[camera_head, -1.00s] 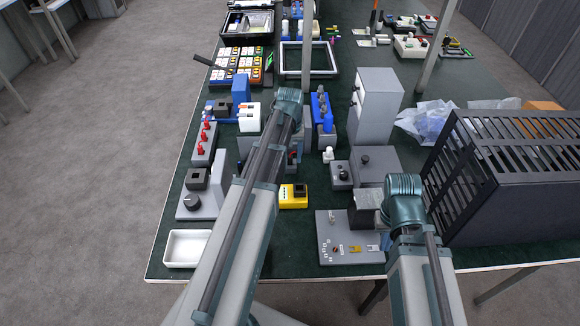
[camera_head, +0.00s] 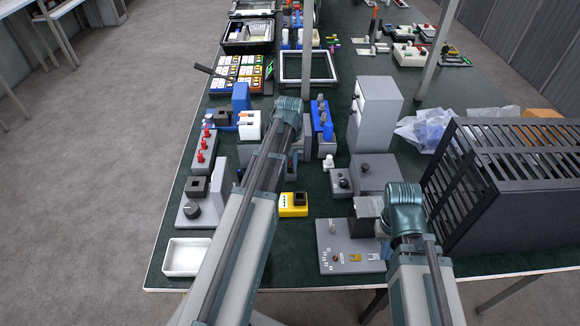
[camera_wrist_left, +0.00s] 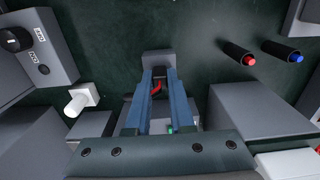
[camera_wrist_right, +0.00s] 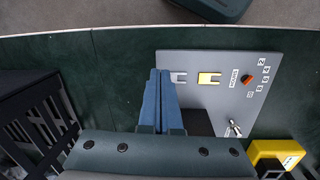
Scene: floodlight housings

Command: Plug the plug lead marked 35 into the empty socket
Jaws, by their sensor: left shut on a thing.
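My left gripper (camera_wrist_left: 158,98) has its two blue fingers around a small dark piece with a red part (camera_wrist_left: 157,87), near a grey block (camera_wrist_left: 158,62). No number is readable on it, so I cannot tell whether it is the lead marked 35. In the head view my left forearm hides this gripper. My right gripper (camera_wrist_right: 165,76) has its fingers together with nothing seen between them, above the grey panel's edge. Black socket-like blocks sit on a yellow unit (camera_head: 292,209) and a grey knob unit (camera_head: 188,212). I cannot tell which socket is empty.
A grey panel (camera_head: 342,258) with small fittings lies at the front. A black slatted case (camera_head: 480,200) stands right, and a white tray (camera_head: 187,257) front left.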

